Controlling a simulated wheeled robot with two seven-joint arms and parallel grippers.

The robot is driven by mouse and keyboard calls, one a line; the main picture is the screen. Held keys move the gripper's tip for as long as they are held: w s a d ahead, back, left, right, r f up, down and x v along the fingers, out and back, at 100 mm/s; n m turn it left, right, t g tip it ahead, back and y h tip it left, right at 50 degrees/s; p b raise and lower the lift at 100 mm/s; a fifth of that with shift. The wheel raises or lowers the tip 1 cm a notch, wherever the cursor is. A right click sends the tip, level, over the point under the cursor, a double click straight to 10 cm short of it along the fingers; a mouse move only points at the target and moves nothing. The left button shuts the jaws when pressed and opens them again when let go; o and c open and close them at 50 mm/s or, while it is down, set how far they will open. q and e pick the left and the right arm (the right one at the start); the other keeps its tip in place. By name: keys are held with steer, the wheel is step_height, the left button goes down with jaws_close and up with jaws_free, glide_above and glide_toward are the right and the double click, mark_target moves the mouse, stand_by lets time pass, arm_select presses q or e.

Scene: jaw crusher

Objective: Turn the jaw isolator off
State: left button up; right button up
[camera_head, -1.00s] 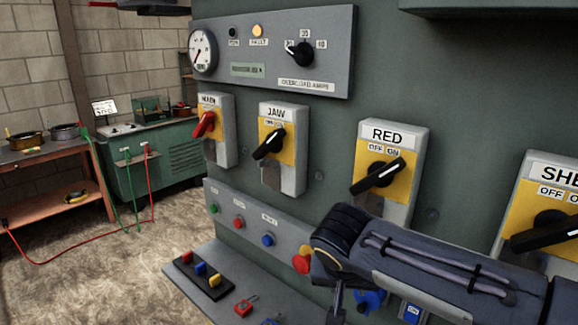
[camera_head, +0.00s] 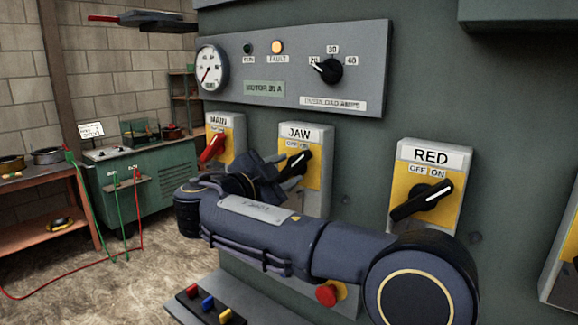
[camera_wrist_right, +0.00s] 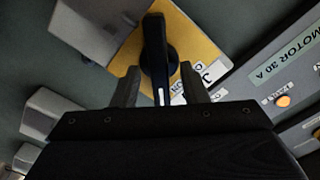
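The jaw isolator (camera_head: 313,152) is a grey box with a yellow plate, a JAW label and a black rotary handle (camera_head: 297,163). The handle slants up to the right, its white-marked end towards the ON side of the partly covered OFF/ON label. My right gripper (camera_head: 287,168) is at this handle, my arm coming in from the lower right. In the right wrist view the handle (camera_wrist_right: 154,45) lies between the two fingers (camera_wrist_right: 160,85), with visible gaps on both sides, so the gripper is open around it. My left gripper is not in view.
The MAIN isolator (camera_head: 217,143) with a red handle is left of the jaw one, and the RED isolator (camera_head: 425,190) is to its right. Above is a panel (camera_head: 290,65) with a gauge, lamps and an overload dial. A red button (camera_head: 327,294) is below my arm.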

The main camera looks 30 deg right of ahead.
steer(key=shift+x, duration=0.9)
jaws_close()
